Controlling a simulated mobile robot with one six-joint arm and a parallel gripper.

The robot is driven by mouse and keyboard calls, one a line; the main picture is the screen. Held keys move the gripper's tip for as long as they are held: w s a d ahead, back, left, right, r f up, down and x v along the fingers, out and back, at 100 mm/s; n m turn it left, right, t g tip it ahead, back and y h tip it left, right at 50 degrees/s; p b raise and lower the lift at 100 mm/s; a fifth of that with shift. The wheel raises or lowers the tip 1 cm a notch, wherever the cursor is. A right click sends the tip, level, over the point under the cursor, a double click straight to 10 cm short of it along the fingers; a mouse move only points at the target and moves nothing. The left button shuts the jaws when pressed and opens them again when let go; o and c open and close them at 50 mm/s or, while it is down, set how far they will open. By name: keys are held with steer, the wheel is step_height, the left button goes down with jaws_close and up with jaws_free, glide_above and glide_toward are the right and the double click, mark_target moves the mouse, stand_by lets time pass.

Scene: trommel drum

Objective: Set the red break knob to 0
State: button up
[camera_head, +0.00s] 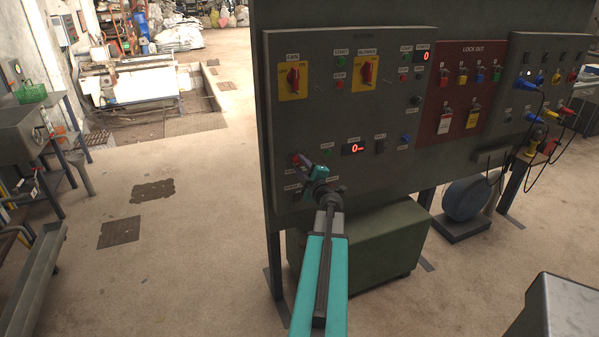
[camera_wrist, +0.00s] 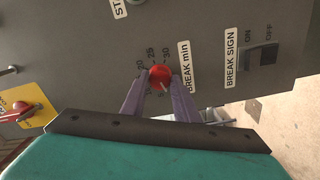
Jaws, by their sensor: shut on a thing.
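The red break knob (camera_wrist: 160,77) sits on the grey control panel beside a label reading "BREAK min". Printed numbers, among them 20, 25 and 30, ring it, and a pale pointer line shows on its face. The exact value it points to cannot be read. In the wrist view my gripper (camera_wrist: 160,86) has its two purple fingers on either side of the knob, shut on it. In the head view the knob (camera_head: 295,158) shows at the panel's lower left, with my gripper (camera_head: 299,163) at it.
Red digital displays (camera_head: 353,148) and a lockout board (camera_head: 462,85) are on the panel. A yellow-plated rotary switch (camera_head: 293,78) is above the knob. A BREAK SIGN rocker switch (camera_wrist: 263,56) is beside the knob's label. Open floor lies left of the panel.

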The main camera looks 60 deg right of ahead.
steer(key=shift+w+r+n+b, duration=0.1)
steer(key=shift+n+b, duration=0.45)
steer(key=shift+n, duration=0.65)
steer(key=o, duration=1.1)
steer(key=shift+c, duration=0.2)
steer(key=p+v, duration=0.2)
steer(key=v, duration=0.9)
steer(key=shift+p, duration=0.35)
